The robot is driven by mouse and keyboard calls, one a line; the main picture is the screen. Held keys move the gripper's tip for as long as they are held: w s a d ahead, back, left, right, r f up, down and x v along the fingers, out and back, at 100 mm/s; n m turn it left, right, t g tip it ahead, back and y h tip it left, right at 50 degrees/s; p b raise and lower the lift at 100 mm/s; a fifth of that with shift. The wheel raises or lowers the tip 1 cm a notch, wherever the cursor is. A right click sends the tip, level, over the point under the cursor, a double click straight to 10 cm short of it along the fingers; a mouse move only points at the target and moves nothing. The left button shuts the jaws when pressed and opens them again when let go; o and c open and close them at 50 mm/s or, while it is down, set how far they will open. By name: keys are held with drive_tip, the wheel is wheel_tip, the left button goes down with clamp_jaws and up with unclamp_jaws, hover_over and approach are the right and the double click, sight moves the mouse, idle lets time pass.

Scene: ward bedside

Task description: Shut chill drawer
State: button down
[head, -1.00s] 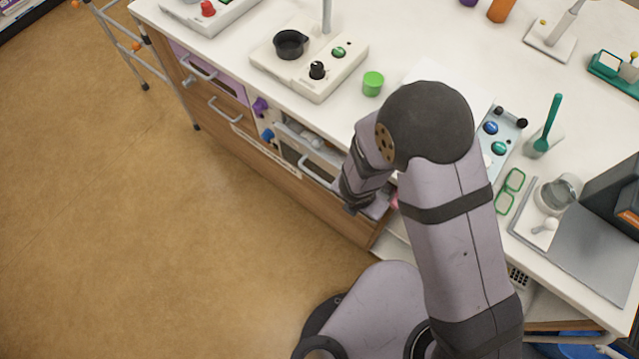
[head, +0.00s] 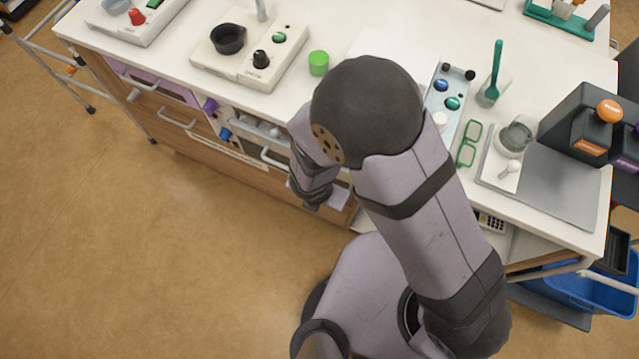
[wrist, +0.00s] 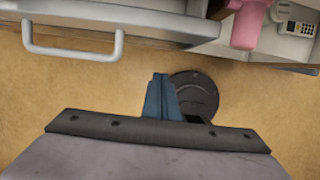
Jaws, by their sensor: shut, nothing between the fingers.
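A pale drawer front (wrist: 150,20) with a white bar handle (wrist: 75,42) crosses the top left of the wrist view. In the head view a white bar handle (head: 274,158) shows on the counter front, left of my wrist. No readable label marks the chill drawer, and how far it stands out is unclear, as my arm hides part of the front. My gripper (wrist: 160,90) is shut and empty, over the floor and apart from the handle in the wrist view. In the head view its fingertips are hidden behind my arm.
A purple drawer (head: 160,86) and a wooden drawer (head: 165,112) lie to the left. Purple (head: 210,105) and blue (head: 225,134) knobs stick out between. A pink object (wrist: 246,25) stands right of the drawer front. The floor (head: 120,240) at the left is clear.

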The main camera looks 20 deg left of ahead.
drive_tip(key=p+v, duration=0.3)
drive_tip(key=v, duration=0.4)
drive_tip(key=c, duration=2.1)
unclamp_jaws()
drive_tip(key=shift+o, duration=1.3)
drive_tip(key=shift+d+f, duration=0.1)
drive_tip(key=shift+f, duration=0.2)
drive_tip(key=w+a+r+m+b, duration=0.1)
drive_tip(key=a+m, duration=0.2)
drive_tip(key=a, duration=0.2)
drive_tip(key=w+a+r+m+b, duration=0.1)
drive_tip(key=w+a+m, duration=0.1)
drive_tip(key=a+m, duration=0.2)
drive_tip(key=w+a+r+m+y+b, duration=0.1)
drive_tip(key=a+m, duration=0.3)
drive_tip(key=a, duration=0.2)
drive_tip(key=shift+w+r, duration=0.25)
drive_tip(key=shift+r, duration=0.1)
drive_tip(key=m, duration=0.2)
drive_tip(key=s+d+m, duration=0.1)
drive_tip(key=m, duration=0.1)
drive_tip(key=d+m+h, duration=0.1)
drive_tip(key=m, duration=0.2)
drive_tip(key=shift+s+r+g, duration=0.15)
drive_tip(key=shift+s+g, duration=0.15)
drive_tip(key=shift+s, duration=0.1)
